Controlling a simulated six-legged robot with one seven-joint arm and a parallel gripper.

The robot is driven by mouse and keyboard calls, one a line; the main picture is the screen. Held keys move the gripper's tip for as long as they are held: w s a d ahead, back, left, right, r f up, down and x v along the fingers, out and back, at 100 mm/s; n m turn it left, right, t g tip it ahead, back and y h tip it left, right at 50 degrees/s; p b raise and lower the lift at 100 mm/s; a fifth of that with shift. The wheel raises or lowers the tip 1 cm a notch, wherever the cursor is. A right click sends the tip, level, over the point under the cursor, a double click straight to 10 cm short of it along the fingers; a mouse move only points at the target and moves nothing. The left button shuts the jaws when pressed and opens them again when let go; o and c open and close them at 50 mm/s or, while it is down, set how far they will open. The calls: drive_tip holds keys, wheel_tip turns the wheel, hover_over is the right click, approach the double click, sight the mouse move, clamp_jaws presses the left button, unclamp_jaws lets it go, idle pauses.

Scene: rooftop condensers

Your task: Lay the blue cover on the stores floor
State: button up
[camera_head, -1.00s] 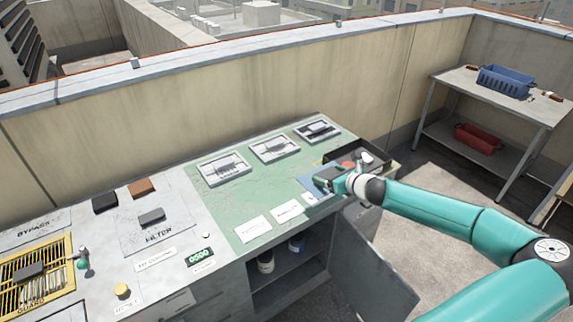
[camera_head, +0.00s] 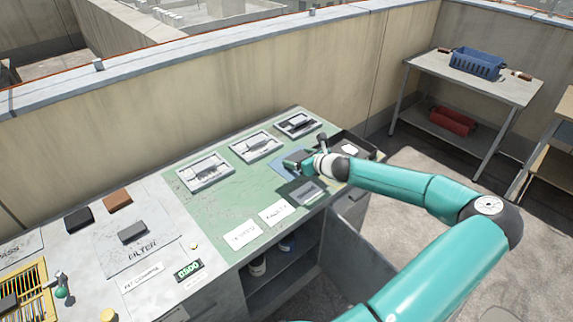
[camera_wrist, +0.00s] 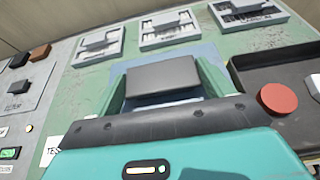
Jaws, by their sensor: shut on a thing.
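The blue cover (camera_head: 284,168) is a flat plate that shows beside and behind my gripper (camera_head: 297,160) in the head view. In the wrist view the cover (camera_wrist: 207,54) spreads behind a dark grey block (camera_wrist: 163,75) that looks like its handle. My gripper (camera_wrist: 165,92) is shut on that block. A dark patch like a shadow lies on the bench just in front, over a pale card, so the cover seems a little above the surface. The open cupboard (camera_head: 262,292) below the bench, probably the stores, shows part of its inside; its floor is hardly visible.
Bottles (camera_head: 257,266) stand inside the cupboard. Its door (camera_head: 362,255) hangs open to the right, below my arm. Three pale framed panels (camera_head: 256,145) line the bench's back, and a black tray (camera_head: 365,150) stands at its right end. A side table (camera_head: 480,85) holds a blue basket.

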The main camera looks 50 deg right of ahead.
sight(296, 155)
drive_tip(key=w, duration=0.1)
drive_tip(key=w+d+f, duration=0.1)
drive_tip(key=w+d, duration=0.1)
drive_tip(key=shift+w+f, duration=0.25)
drive_tip(key=shift+f, duration=0.15)
drive_tip(key=w+f, duration=0.1)
drive_tip(key=w+d+f, duration=0.1)
drive_tip(key=f, duration=0.1)
drive_tip(key=w+d+f, duration=0.1)
drive_tip(key=f, duration=0.1)
drive_tip(key=shift+w+d, duration=0.25)
drive_tip(key=shift+w, duration=0.05)
drive_tip(key=shift+w+d+f, duration=0.2)
drive_tip(key=shift+w+f, duration=0.1)
drive_tip(key=shift+f, duration=1.75)
drive_tip(key=shift+f, duration=0.15)
drive_tip(key=o, duration=1.1)
